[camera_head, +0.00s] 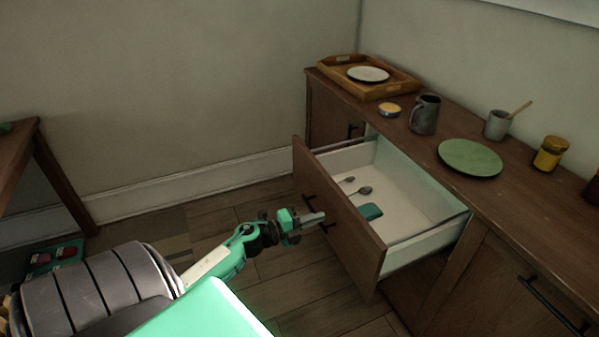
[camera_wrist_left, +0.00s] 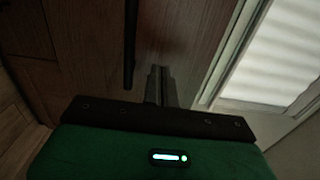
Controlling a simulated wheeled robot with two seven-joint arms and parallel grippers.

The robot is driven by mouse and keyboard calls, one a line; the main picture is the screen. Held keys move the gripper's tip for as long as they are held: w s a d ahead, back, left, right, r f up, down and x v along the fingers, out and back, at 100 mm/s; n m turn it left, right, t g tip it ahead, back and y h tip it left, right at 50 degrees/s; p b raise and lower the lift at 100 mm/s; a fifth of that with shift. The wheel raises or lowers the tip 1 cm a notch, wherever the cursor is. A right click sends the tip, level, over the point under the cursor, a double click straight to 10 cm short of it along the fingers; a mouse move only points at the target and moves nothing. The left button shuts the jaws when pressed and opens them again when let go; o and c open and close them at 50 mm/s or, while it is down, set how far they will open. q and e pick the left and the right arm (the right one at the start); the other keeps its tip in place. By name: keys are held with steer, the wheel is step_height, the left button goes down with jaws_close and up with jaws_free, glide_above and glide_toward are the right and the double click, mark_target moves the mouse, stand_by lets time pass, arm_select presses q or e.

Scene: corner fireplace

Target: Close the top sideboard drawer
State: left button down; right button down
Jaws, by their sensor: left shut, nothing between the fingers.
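The top drawer (camera_head: 340,217) of the brown sideboard (camera_head: 535,240) is pulled well out. Its inside is white and holds two spoons (camera_head: 364,190) and a small teal item (camera_head: 369,211). A dark bar handle (camera_head: 309,204) is on its front. My left gripper (camera_head: 318,218) is shut and empty, with its fingertips close to the drawer front beside the handle; I cannot tell whether they touch. In the left wrist view the shut fingers (camera_wrist_left: 161,88) point at brown wood, with a dark bar to their left. My right gripper is not in view.
On the sideboard top stand a wooden tray (camera_head: 323,76) with a plate, a dark mug (camera_head: 424,114), a green plate (camera_head: 470,157), a grey cup (camera_head: 497,125) and a yellow jar (camera_head: 551,153). A wooden table (camera_head: 22,150) is at far left. Floor before the drawer is clear.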

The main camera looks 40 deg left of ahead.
mark_target(335, 212)
arm_select(q)
steer(key=shift+x, duration=1.55)
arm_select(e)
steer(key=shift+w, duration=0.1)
